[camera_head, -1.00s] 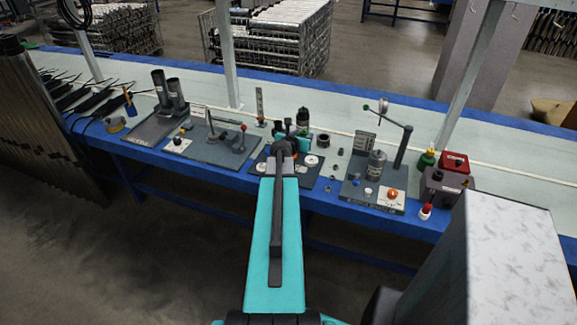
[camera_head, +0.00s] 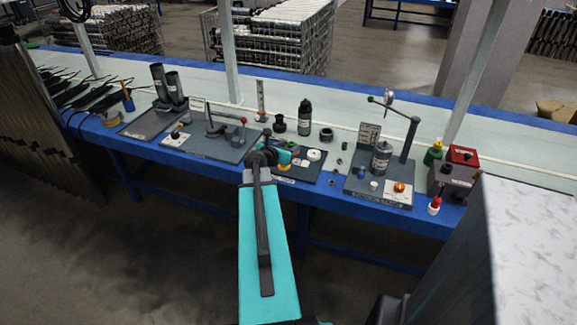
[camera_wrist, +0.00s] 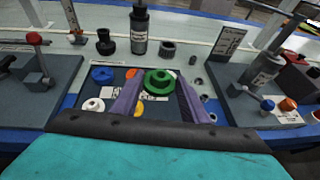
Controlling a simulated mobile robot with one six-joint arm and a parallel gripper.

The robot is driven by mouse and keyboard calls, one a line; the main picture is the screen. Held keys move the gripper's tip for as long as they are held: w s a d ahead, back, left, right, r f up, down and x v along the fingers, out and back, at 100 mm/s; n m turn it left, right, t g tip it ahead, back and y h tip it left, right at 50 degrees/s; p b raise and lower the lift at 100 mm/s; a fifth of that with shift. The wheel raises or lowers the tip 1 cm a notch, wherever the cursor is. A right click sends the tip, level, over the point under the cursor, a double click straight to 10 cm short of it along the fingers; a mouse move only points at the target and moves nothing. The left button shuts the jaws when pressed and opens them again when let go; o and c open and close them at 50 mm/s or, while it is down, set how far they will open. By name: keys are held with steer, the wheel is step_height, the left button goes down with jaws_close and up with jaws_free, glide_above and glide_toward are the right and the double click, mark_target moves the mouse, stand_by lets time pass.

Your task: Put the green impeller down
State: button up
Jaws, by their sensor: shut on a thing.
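The green impeller (camera_wrist: 158,82) is between the two purple-grey fingers of my gripper (camera_wrist: 157,90), which is shut on it in the wrist view. It is over the dark mat (camera_wrist: 84,90) with a white label. I cannot tell whether it touches the mat. In the head view my arm reaches to the front of the bench and hides much of the gripper and the mat's left part.
On the mat are a blue part (camera_wrist: 102,74), a white disc (camera_wrist: 93,105) and a small orange part (camera_wrist: 131,73). A black bottle (camera_wrist: 139,30) and dark rings (camera_wrist: 167,48) stand behind. Fixture boards flank the mat, including one with a press stand (camera_head: 405,150).

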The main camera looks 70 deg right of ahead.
steer(key=w+a+f+m+g+b, duration=0.2)
steer(key=w+a+f+b, duration=0.2)
steer(key=a+f+b, duration=0.5)
steer(key=shift+f+g+b, duration=0.25)
steer(key=shift+g+b, duration=0.05)
steer(key=shift+b, duration=0.8)
glide_above(303, 175)
steer(key=a, duration=0.1)
steer(key=shift+w+a+f, duration=0.15)
steer(key=shift+w+f, duration=0.2)
steer(key=shift+f, duration=0.35)
steer(key=shift+s+d, duration=0.2)
steer(key=shift+d, duration=0.15)
steer(key=shift+s+d+f+b, duration=0.15)
steer(key=shift+d+f+b, duration=0.1)
steer(key=shift+f+b, duration=0.1)
steer(key=shift+a+f, duration=0.1)
steer(key=shift+f, duration=1.35)
